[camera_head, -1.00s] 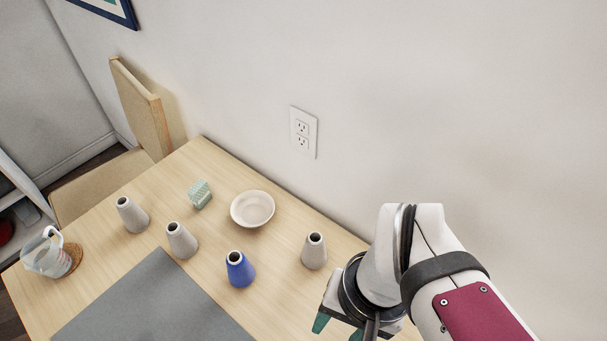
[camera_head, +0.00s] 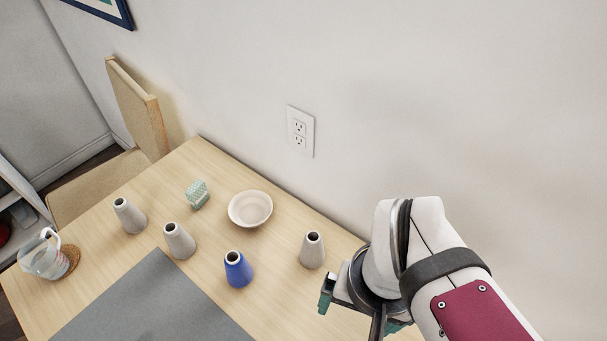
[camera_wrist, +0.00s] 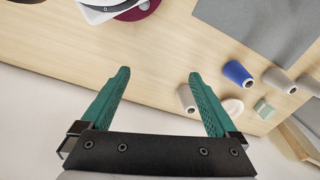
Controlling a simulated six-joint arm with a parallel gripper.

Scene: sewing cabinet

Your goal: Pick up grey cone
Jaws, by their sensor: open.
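Three grey cones stand upright on the table in the head view: one at the right (camera_head: 312,250), one in the middle left (camera_head: 180,242) and one at the far left (camera_head: 130,216). My gripper (camera_head: 358,316) is open and empty, to the right of the nearest grey cone and apart from it. In the wrist view, my gripper (camera_wrist: 160,74) has its teal fingers spread wide. The nearest grey cone (camera_wrist: 186,98) shows beside the right finger, beyond it. Part of my gripper is hidden behind my wrist in the head view.
A blue cone (camera_head: 238,270) stands between the grey cones. A white bowl (camera_head: 250,208) and a pale green patterned block (camera_head: 197,194) are behind. A glass mug (camera_head: 42,258) stands by a cork coaster (camera_head: 70,258). A grey mat (camera_head: 150,305) lies in front. The wall is behind.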

